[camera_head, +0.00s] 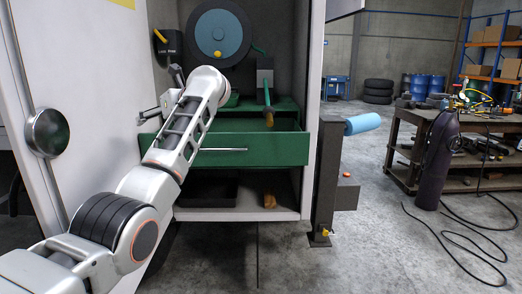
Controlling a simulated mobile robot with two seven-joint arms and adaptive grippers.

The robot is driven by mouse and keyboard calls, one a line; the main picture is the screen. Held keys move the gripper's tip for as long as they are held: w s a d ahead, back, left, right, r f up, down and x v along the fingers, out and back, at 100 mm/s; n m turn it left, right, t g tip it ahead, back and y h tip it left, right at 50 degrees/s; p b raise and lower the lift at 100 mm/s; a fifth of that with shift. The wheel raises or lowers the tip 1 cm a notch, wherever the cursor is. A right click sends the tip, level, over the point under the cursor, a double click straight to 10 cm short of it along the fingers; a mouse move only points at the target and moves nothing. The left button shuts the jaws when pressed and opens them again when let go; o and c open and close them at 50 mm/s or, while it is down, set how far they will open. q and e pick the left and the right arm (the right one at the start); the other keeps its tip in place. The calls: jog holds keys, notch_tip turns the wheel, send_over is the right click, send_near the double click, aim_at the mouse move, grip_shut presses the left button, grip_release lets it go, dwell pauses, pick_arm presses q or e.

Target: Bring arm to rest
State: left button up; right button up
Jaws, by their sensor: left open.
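My left arm comes in from the lower left and rises in front of a white cabinet with an open front. It bends at its upper end, before the cabinet's opening. My left gripper (177,77) is small and dark beside the raised forearm, largely hidden by it. It is open, and I see nothing held in it. My right arm and gripper do not show.
A green drawer (258,149) stands pulled out behind my forearm. A blue-grey disc (219,33) is inside the cabinet. A blue roller (362,123) sits on a post to the right. A workbench (400,152) and a gas cylinder (438,160) stand farther right, with hoses on the floor.

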pick_arm(q)
jog(key=s+a+f+m+t+y, duration=0.1)
jog(key=a+f+m+t+y, duration=0.45)
jog(key=f, duration=0.75)
jog(key=s+d+f+n+t+h, duration=0.1)
jog(key=s+d+f+n+h, duration=0.45)
jog(key=s+f+n, duration=0.55)
jog(key=s+d+f+n+t+h, duration=0.1)
jog(key=s+d+f+n+h, duration=0.45)
jog(key=f+n, duration=0.85)
jog(key=s+d+f+n+t+h, duration=0.1)
jog(key=s+d+f+n+h, duration=0.2)
jog(key=s+f+n+h, duration=0.7)
jog(key=s+f+m+g+y, duration=0.1)
jog(key=s+f+m+g, duration=0.2)
jog(key=s+f, duration=0.5)
jog(key=s+a+f+m+g+y, duration=0.1)
jog(key=s+f+m+g+y, duration=0.1)
jog(key=s+f, duration=0.6)
jog(key=s+m+g, duration=0.1)
jog(key=s, duration=0.3)
jog(key=shift+s+a, duration=0.3)
